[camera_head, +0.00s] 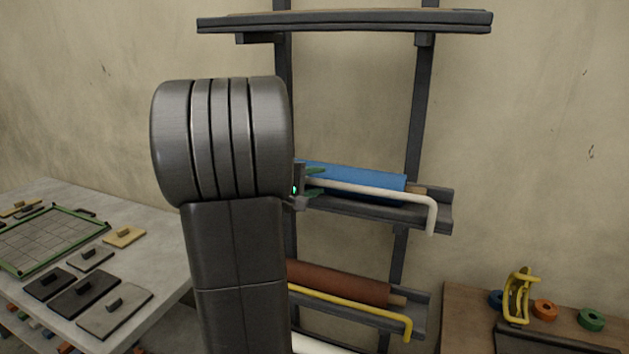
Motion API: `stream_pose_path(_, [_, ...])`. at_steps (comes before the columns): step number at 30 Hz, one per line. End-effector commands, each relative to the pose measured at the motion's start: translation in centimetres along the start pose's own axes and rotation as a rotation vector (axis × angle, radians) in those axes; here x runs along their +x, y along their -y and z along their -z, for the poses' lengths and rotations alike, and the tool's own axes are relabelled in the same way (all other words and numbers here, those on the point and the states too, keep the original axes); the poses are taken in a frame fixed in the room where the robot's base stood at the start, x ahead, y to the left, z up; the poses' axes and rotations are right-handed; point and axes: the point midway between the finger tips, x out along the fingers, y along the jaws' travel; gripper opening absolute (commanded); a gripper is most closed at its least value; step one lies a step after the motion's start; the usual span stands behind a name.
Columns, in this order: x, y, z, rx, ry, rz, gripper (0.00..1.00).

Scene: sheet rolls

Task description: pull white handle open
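The white handle (385,192) is a long bar in front of a blue roll (365,178) on the middle shelf of the rack. Its right end bends down. Its left part runs behind my arm and gripper. My gripper (314,180) is at the left visible part of this bar, with green fingertips just above and below it. My arm covers most of the gripper, so I cannot tell whether the fingers touch the bar or are closed on it.
Below is a brown roll (340,283) with a yellow bar (360,310). Another white bar (318,345) shows at the bottom edge. A grey table (150,262) with flat tools stands left. A brown table (460,305) with colored rings stands right. An upper shelf (350,20) crosses the rack.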

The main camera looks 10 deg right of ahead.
Motion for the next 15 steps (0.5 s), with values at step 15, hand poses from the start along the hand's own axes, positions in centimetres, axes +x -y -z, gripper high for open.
stream_pose_path(15, [-0.02, 0.02, 0.01, 0.000, 0.000, 0.000, 0.00])
